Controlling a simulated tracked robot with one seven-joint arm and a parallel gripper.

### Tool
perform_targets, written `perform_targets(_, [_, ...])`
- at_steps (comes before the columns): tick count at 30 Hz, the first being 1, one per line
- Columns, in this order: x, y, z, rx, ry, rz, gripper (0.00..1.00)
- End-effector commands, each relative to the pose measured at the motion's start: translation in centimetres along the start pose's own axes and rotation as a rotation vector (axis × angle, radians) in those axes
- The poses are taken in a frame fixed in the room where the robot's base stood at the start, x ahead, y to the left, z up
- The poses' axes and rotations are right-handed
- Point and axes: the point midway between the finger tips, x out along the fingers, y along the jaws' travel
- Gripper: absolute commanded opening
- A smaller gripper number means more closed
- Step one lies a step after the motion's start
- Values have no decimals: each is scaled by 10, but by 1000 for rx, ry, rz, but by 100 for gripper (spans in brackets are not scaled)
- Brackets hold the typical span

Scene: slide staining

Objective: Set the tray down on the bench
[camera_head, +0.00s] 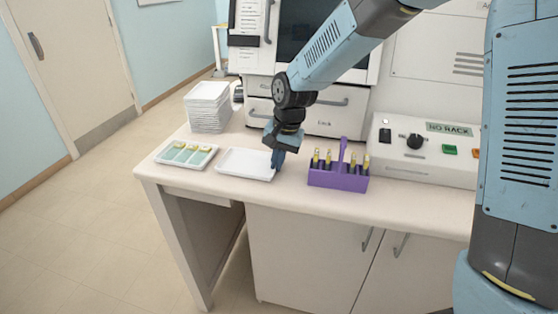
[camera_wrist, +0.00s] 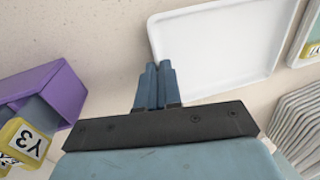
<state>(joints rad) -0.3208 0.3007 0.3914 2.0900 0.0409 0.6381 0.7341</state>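The tray (camera_head: 246,164) is white, shallow and empty. In the head view it lies level at the bench (camera_head: 215,185) surface, and I cannot make out any gap under it. In the wrist view the tray (camera_wrist: 225,45) fills the upper middle, with its rim running to my fingers. My gripper (camera_head: 278,160) points down at the tray's right edge. In the wrist view its two blue fingers (camera_wrist: 160,68) are close together, with the tray's rim between their tips. The exact contact is partly hidden by the fingers.
A purple rack (camera_head: 338,180) with several yellow-topped items stands close to the right of my gripper. A tray with slides (camera_head: 186,153) lies to the left, with a stack of white trays (camera_head: 208,108) behind it. A control box (camera_head: 425,150) marked NO RACK is at right.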

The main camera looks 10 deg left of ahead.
Motion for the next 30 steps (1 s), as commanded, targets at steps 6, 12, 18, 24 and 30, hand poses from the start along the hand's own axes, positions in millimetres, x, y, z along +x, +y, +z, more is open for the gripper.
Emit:
perform_targets(6, [1,0,0,0,0,0,20])
perform_targets(12, [1,1,0,1,0,0,30])
perform_targets(18, [-2,0,0,1,1,0,30])
perform_targets(24, [-26,0,-2,1,5,-2,30])
perform_targets(30, [-65,0,-1,2,4,-2,30])
